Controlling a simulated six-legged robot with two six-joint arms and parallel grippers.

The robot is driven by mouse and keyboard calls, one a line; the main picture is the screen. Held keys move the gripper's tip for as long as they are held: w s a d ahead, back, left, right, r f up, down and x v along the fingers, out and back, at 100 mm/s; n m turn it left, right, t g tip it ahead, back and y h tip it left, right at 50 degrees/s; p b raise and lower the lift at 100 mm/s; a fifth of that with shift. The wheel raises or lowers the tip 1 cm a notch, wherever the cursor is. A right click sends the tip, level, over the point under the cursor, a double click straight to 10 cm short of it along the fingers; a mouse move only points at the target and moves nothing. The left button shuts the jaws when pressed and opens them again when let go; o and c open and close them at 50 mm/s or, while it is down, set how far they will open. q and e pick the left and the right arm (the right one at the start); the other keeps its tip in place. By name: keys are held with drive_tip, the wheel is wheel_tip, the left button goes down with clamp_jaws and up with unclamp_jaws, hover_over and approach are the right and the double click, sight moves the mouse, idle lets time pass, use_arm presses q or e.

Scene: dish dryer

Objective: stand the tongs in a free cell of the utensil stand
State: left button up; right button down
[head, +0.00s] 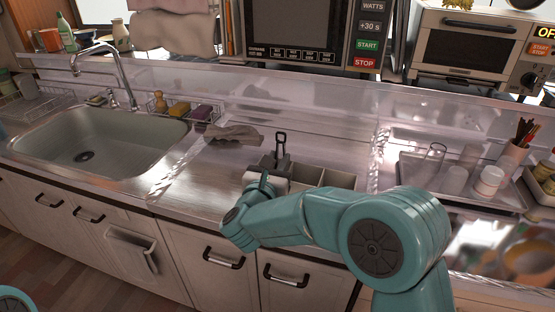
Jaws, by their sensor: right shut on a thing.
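The utensil stand (338,179) is a light box with several open cells on the counter, just beyond my right forearm. The cells on its right look empty. My right gripper (275,166) is over the stand's left part, shut on the tongs (281,139). The tongs are dark and narrow, roughly upright, with a loop at the top. Their lower end is hidden by my gripper and the stand, so I cannot tell whether it is inside a cell. My left gripper is out of view.
A crumpled grey cloth (232,134) lies behind and left of the stand. The sink (95,145) with its faucet is at left. A tray (455,189) with cups is at right, near a pot of sticks (513,153). A microwave (300,30) stands behind.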

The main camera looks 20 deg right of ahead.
drive_tip(key=c, duration=0.8)
unclamp_jaws()
drive_tip(key=shift+c, duration=0.2)
drive_tip(key=b+v, duration=0.2)
drive_tip(key=v, duration=1.4)
drive_tip(key=shift+b, duration=0.3)
drive_tip(key=shift+s+a, duration=0.15)
drive_tip(key=shift+a, duration=0.05)
